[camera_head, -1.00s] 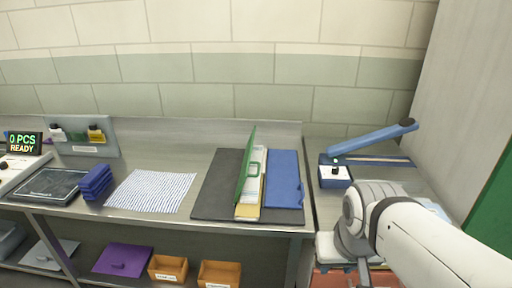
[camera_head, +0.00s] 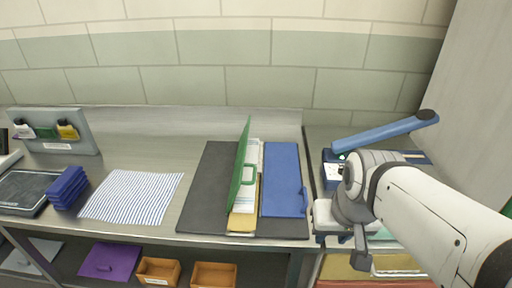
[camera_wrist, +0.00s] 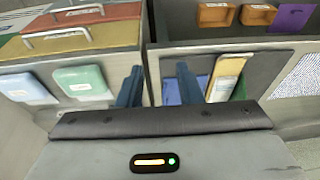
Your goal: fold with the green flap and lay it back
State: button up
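The green flap (camera_head: 241,170) with a green handle stands nearly upright, tilted slightly. It stands at the left of a yellow folder (camera_head: 243,222) holding papers, on a dark grey mat (camera_head: 205,195). A blue flap (camera_head: 283,178) lies flat to the right, with a handle at its right edge. My gripper (camera_wrist: 158,85) is open, its two dark blue fingers apart with nothing held between them. It is right of the mat and apart from the green flap. In the wrist view the yellow folder (camera_wrist: 226,76) and part of the green flap (camera_wrist: 240,88) show beyond the right finger.
A striped cloth (camera_head: 131,196) and a stack of blue pads (camera_head: 67,188) lie to the left. A device with a raised blue arm (camera_head: 385,131) stands behind my gripper. Orange bins (camera_head: 213,275) and a purple panel (camera_head: 111,261) sit on the lower shelf.

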jog(key=w+a+f+m+g+y+b, duration=0.1)
jog(key=w+a+f+y+b, duration=0.25)
jog(key=a+y, duration=0.2)
jog(key=w+a+f+m+g+y+b, duration=0.1)
jog(key=w+a+f+y+b, duration=0.1)
jog(key=w+a+y+b, duration=0.3)
jog(key=m+t+y+b, duration=0.4)
jog(key=t+y, duration=0.3)
send_near(254, 173)
notch_tip(254, 173, up, 7)
jog(key=a, duration=0.2)
notch_tip(254, 173, down, 7)
jog(key=x, duration=0.8)
jog(key=shift+w+f+p, duration=0.15)
jog(key=shift+w+p, duration=0.25)
jog(key=shift+c, duration=0.5)
